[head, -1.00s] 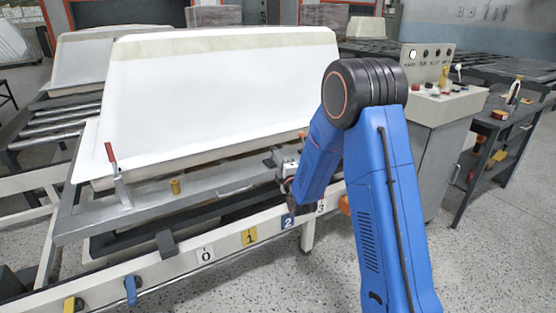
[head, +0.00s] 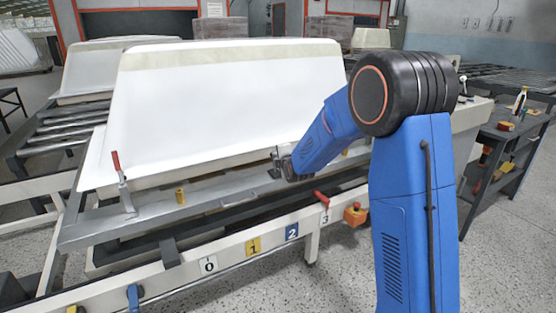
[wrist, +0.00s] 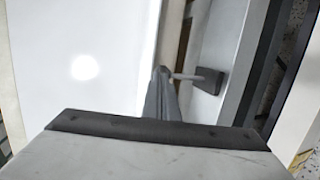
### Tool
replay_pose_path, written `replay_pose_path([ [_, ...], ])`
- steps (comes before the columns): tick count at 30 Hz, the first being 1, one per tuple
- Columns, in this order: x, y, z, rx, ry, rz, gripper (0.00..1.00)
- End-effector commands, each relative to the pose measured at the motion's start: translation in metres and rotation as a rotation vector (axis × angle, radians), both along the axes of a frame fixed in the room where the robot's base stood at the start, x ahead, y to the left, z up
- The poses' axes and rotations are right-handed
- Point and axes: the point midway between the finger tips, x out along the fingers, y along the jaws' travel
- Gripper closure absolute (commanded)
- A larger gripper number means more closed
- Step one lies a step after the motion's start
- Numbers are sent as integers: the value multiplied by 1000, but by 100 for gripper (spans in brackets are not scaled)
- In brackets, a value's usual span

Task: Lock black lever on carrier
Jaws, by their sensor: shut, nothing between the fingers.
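The carrier is a grey metal frame (head: 150,222) under a large white tub shell (head: 225,100). My gripper (head: 276,163) is at the carrier's upper edge, close to the shell's lower right part. In the wrist view its narrow grey fingers (wrist: 162,90) are shut and empty, beside the white shell surface. A dark block on a pale rod (wrist: 208,82) lies just right of the fingertips and may be the black lever. The rod's left end meets or passes behind the fingertips; I cannot tell if they touch. No black lever is clear in the head view, where my arm covers part of the carrier.
A red-handled lever (head: 118,170) stands upright at the carrier's left end. Another red handle (head: 321,198) lies low near plate 3. A yellow peg (head: 180,196) stands on the frame. A tool bench (head: 500,150) stands right.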

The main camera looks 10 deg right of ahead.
Motion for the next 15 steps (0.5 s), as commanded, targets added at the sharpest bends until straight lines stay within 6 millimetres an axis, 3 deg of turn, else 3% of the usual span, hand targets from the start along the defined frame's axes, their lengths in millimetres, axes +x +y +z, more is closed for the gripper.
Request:
replay_pose_path([
  [15, 28, 9, 5, 0, -2, 0, 100],
])
